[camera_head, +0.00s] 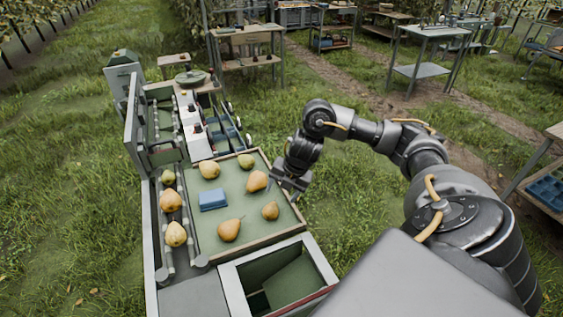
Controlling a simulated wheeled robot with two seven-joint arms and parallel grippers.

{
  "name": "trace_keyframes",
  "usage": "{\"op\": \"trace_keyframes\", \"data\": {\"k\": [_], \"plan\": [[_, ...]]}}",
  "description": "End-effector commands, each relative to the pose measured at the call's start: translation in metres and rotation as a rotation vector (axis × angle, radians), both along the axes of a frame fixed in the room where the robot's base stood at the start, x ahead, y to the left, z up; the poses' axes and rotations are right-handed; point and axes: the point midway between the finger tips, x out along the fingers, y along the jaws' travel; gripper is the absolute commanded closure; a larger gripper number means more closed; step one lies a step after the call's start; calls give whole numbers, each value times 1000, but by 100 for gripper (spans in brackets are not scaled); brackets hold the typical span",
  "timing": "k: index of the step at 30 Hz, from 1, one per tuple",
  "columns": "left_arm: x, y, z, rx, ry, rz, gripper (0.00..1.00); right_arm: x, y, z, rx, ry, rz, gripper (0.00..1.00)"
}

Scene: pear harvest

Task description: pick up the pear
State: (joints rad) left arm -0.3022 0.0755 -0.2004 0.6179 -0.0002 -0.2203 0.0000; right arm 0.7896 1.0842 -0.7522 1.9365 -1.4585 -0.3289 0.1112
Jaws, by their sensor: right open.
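Several yellow-orange pears lie on the green tray (207,238). One orange pear (256,181) is near the tray's right edge, closest to my right gripper. Other pears on the tray are at the back (210,170), the back right (246,161), the front right (270,211) and the front (229,230). My right gripper (277,182) is open at the tray's right edge, just right of the orange pear. Its fingers are small and dark here, and I cannot tell whether they touch the pear. My left gripper is not in view.
A blue block (213,199) lies mid-tray. Several more pears (171,200) sit in the roller lane on the left. An open bin (285,289) with a pale rim stands in front of the tray. Work tables (433,32) stand farther back on grass.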

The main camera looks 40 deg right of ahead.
Motion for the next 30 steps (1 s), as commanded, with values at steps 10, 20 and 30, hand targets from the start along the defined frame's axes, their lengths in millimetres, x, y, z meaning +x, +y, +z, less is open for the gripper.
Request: {"op": "trace_keyframes", "data": {"k": [10,20,30], "plan": [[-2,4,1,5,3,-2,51,11,6,-45,1,4,-6,26],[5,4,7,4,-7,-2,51,16,8,-59,1,5,-5,26],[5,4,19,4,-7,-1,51,32,12,-98,-2,2,-5,26]]}}
